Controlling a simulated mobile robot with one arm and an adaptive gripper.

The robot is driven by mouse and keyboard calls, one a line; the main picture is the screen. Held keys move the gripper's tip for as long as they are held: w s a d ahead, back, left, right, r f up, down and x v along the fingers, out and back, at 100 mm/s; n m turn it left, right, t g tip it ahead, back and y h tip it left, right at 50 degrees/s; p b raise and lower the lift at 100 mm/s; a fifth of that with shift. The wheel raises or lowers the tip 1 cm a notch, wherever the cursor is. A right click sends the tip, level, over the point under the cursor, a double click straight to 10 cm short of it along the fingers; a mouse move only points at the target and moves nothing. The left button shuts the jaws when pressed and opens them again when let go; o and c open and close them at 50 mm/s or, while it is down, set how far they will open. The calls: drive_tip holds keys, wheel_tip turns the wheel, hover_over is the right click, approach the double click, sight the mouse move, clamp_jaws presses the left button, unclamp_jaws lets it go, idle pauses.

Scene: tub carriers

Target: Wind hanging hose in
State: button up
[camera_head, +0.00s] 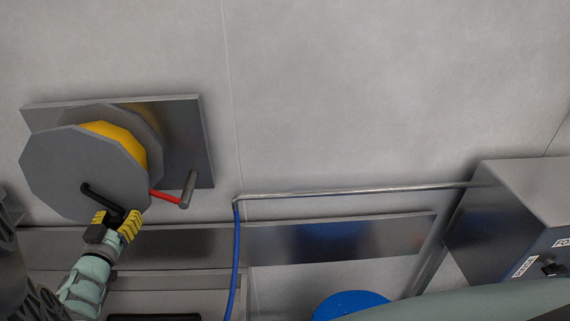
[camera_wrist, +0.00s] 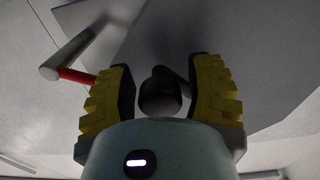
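A hose reel is mounted on the wall at the left, with a grey many-sided front disc (camera_head: 70,165) and a yellow part (camera_head: 108,137) behind it. A black crank (camera_head: 97,196) is on the disc. My gripper (camera_head: 117,220) is at the crank's outer end. In the wrist view, the dark round crank knob (camera_wrist: 160,95) lies between my gripper's yellow-padded fingers (camera_wrist: 162,85), with narrow gaps at the sides; contact is not clear. A red rod (camera_head: 164,196) with a grey cylinder (camera_head: 189,189) sticks out beside the disc. A blue hose (camera_head: 236,260) hangs from a pipe.
The thin metal pipe (camera_head: 350,190) runs right to a metal box (camera_head: 535,190). A metal rail (camera_head: 180,247) crosses the wall below the reel. A blue round thing (camera_head: 350,303) is at the bottom. The wall above is bare.

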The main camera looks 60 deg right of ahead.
clamp_jaws()
drive_tip(key=shift+f, duration=0.15)
idle(0.4)
drive_tip(key=shift+w+a+f+m+b, duration=0.35)
drive_tip(key=shift+f+m+b, duration=0.3)
drive_tip(key=shift+b, duration=0.45)
drive_tip(key=m+b, duration=0.1)
drive_tip(key=w+a+f+m+b, duration=0.1)
drive_tip(key=b, duration=0.1)
drive_tip(key=shift+w+m, duration=0.25)
drive_tip(key=shift+w+a+f+m+b, duration=0.1)
drive_tip(key=shift+w+a+m+b, duration=0.7)
drive_tip(key=shift+m+b, duration=0.55)
drive_tip(key=shift+w+a+m+b, duration=0.6)
drive_tip(key=shift+w+m+b, duration=0.4)
drive_tip(key=shift+b, duration=0.65)
